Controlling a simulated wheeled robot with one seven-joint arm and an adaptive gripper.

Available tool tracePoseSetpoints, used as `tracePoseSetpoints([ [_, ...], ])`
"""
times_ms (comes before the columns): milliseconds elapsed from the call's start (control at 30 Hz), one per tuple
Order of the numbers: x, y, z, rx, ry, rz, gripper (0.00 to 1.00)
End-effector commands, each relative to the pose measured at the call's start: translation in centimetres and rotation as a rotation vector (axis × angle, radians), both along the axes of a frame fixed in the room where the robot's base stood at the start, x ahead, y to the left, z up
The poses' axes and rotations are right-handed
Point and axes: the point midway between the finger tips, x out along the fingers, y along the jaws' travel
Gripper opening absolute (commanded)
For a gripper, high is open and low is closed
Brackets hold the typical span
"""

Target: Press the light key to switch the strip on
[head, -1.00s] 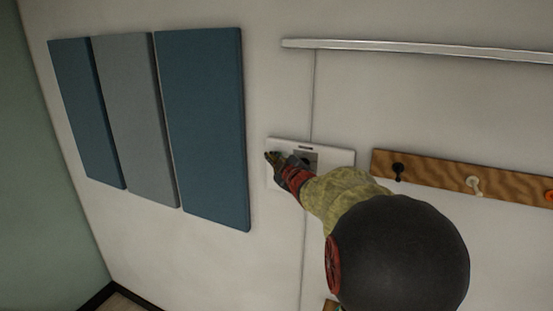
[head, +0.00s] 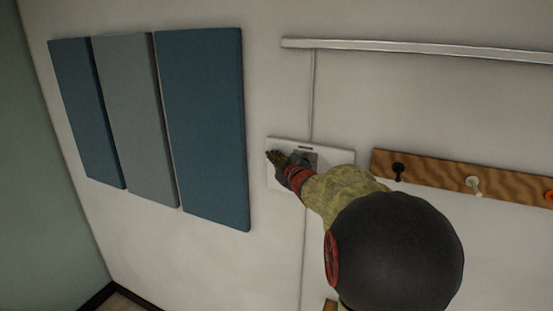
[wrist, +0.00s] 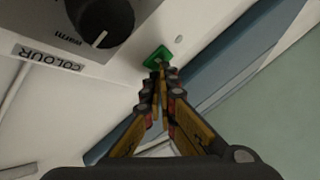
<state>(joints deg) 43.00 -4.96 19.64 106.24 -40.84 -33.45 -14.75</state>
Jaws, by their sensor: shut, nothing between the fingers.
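A white control panel (head: 338,158) is mounted on the wall, partly hidden by my arm. In the wrist view a green square key (wrist: 155,54) shows on the panel (wrist: 142,28), near its edge. My gripper (head: 271,156) is at the panel's left side. In the wrist view my gripper (wrist: 160,66) is shut and empty, its tips overlapping the lower part of the green key. I cannot tell whether they touch it. The strip (head: 420,48) is a long pale bar high on the wall, with no clear glow.
A black knob (wrist: 100,22) marked "warm" and a "COLOUR" label (wrist: 50,59) are beside the key. A small pale indicator (wrist: 179,40) is near it. Wall panels (head: 203,130) hang left. A wooden hook rail (head: 440,176) is at right. A thin cable (head: 313,95) runs down from the strip.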

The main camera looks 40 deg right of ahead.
Motion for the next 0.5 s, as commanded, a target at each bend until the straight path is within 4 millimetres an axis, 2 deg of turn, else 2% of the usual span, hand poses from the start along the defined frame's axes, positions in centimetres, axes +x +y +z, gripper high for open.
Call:
tracePoseSetpoints([
  [267,0.02,-0.06,-0.03,0.000,0.000,0.000,0.00],
  [500,-0.29,0.80,-0.08,-0.001,-0.002,0.001,0.00],
])
